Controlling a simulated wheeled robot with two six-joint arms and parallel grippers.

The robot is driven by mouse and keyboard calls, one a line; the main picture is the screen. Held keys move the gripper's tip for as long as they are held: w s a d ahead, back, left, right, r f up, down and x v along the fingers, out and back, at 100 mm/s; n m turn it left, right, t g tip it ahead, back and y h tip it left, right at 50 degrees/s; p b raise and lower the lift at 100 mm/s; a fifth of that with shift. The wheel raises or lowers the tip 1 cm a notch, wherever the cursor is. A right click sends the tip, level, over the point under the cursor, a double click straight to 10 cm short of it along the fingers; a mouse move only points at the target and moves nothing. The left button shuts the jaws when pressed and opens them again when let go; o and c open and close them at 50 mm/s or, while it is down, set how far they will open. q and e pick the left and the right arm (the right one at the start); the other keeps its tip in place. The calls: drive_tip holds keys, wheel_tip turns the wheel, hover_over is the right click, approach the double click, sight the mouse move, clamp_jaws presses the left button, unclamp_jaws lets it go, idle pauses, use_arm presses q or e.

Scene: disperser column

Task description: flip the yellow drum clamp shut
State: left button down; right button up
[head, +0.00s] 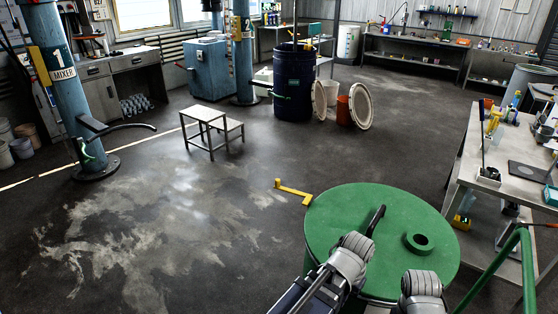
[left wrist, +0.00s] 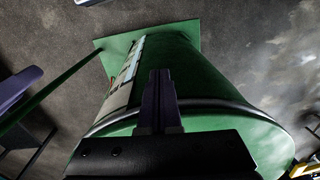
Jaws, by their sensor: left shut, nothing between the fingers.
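The yellow drum clamp (head: 293,191) is an L-shaped lever at the left rim of the green drum (head: 345,205) in the head view, sticking out to the left, away from the lid. In the left wrist view a yellow piece (left wrist: 304,169) shows at the bottom right corner, probably the clamp. My left gripper (head: 378,214) is over the drum lid, right of the clamp and apart from it. In the left wrist view my left gripper (left wrist: 160,74) is shut and empty, with the drum's side and dark rim band behind it.
A round green bung (head: 420,242) stands up from the lid. A green rail (head: 526,255) and a cluttered workbench (head: 455,185) are on the right. A small step stool (head: 208,118) and a blue drum (head: 293,85) stand further back. The floor left of the green drum is clear.

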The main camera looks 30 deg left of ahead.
use_arm(q)
drive_tip(key=shift+n+t, duration=0.3)
drive_tip(key=shift+n, duration=0.2)
drive_tip(key=w+a+r+p, duration=0.1)
drive_tip(key=w+r+p, duration=0.1)
drive_tip(key=r, duration=0.1)
drive_tip(key=w+a+r+p, duration=0.1)
drive_tip(key=a+r+p, duration=0.1)
drive_tip(key=r+p, duration=0.1)
drive_tip(key=w+a+r+p, duration=0.1)
drive_tip(key=w+r+p, duration=0.1)
drive_tip(key=r+p, duration=0.1)
drive_tip(key=shift+w+a+r, duration=0.35)
drive_tip(key=shift+a+r, duration=0.05)
drive_tip(key=shift+r, duration=0.05)
drive_tip(key=w+a+r+p, duration=0.4)
drive_tip(key=w+a+r, duration=0.15)
drive_tip(key=w, duration=0.25)
drive_tip(key=r+t+p, duration=0.1)
drive_tip(key=t, duration=0.2)
hover_over(291, 191)
drive_tip(key=w+a, duration=0.2)
drive_tip(key=a, duration=0.4)
drive_tip(key=shift+w+r+h, duration=0.15)
drive_tip(key=shift+h, duration=0.15)
use_arm(e)
wheel_tip(291, 191, up, 15)
drive_tip(key=shift+r, duration=0.2)
drive_tip(key=shift+f, duration=0.1)
